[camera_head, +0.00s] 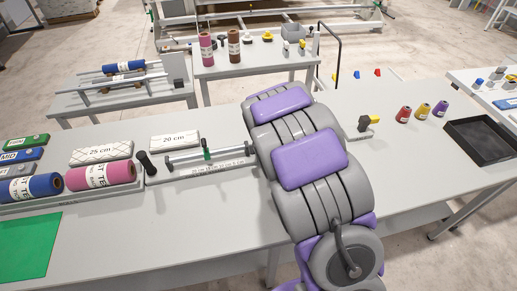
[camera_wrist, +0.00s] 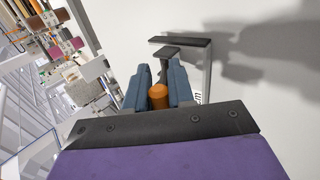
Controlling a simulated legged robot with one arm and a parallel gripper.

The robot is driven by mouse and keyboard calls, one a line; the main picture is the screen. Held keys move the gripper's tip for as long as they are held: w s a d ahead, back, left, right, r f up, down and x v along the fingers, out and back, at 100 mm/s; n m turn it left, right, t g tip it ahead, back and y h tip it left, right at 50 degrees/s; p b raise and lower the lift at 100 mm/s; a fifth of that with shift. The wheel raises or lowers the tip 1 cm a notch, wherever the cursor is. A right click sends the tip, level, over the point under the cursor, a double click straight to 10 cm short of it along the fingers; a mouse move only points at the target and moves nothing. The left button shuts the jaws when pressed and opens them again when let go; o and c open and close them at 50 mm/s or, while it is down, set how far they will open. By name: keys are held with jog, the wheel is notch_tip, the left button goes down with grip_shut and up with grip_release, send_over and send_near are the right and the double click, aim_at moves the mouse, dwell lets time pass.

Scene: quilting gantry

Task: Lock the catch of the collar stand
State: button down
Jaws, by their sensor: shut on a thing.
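My gripper's blue fingers (camera_wrist: 157,88) are shut on an orange, round-ended piece (camera_wrist: 157,97) in the wrist view. I cannot tell for sure whether this piece is the catch. Just beyond the fingers stand a dark T-shaped part (camera_wrist: 179,53) and a longer dark bar (camera_wrist: 181,41) on a grey upright. In the head view a low stand with grey rods (camera_head: 188,160) and a green piece, probably the collar stand, lies left of my arm. My arm hides its right end, and my gripper is hidden there too.
A yellow-and-black device (camera_head: 369,123), small spools (camera_head: 422,110) and a black tray (camera_head: 482,137) stand right. The front middle is clear.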

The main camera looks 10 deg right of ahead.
dwell(0.5)
jog(key=c, duration=1.1)
grip_release()
jog(key=shift+o, duration=0.2)
jog(key=shift+s+r, duration=0.1)
jog(key=b+v, duration=0.2)
jog(key=v, duration=1.5)
jog(key=shift+s+f, duration=0.2)
jog(key=shift+s, duration=0.05)
jog(key=shift+a, duration=0.1)
